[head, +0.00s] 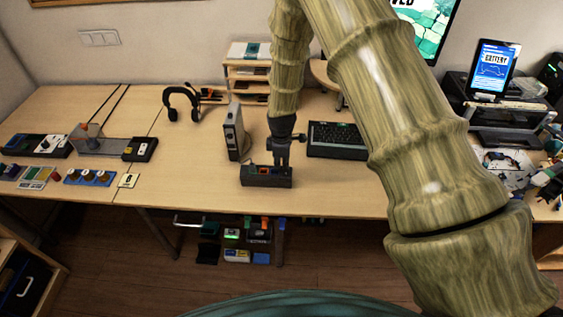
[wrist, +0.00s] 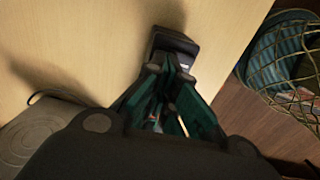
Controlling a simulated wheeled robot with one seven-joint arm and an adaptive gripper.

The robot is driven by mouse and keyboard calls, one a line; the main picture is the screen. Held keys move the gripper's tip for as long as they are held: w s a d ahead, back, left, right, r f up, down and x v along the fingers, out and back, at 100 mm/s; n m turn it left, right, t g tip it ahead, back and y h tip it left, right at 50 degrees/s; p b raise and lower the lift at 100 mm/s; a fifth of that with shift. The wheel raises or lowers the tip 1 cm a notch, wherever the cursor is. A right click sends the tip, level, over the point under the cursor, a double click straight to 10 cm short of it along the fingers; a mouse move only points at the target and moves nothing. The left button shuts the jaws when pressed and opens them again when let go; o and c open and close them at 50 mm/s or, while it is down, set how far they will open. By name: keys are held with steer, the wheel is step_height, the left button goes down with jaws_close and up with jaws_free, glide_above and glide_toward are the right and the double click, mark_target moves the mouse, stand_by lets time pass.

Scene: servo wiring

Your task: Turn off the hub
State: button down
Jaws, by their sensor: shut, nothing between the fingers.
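A small black box (head: 266,180), which looks like the hub, lies near the front edge of the desk. A small orange-red spot shows on its top, but I cannot tell any switch's position. My gripper (head: 281,163) points down right at the box, its fingertips at the right part of the top; I cannot tell whether they touch. In the wrist view the box (wrist: 172,42) shows beyond my gripper (wrist: 168,68). The fingers are shut with nothing between them and hide part of the box.
A grey upright unit (head: 236,132) stands just left of and behind the box. A keyboard (head: 338,139) lies to the right, a headset (head: 182,103) at the back left. The desk's front edge is close.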

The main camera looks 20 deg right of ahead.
steer(key=shift+s+a, duration=0.1)
steer(key=shift+s, duration=0.1)
steer(key=r, duration=0.1)
steer(key=r+p, duration=0.1)
steer(key=r, duration=0.1)
steer(key=r+p, duration=0.1)
steer(key=shift+w+r, duration=0.15)
steer(key=shift+w, duration=0.1)
step_height(320, 180, up, 10)
steer(key=w+b, duration=0.1)
steer(key=b, duration=0.2)
steer(key=shift+d+f+b, duration=0.2)
steer(key=shift+d+b, duration=0.15)
stand_by(0.4)
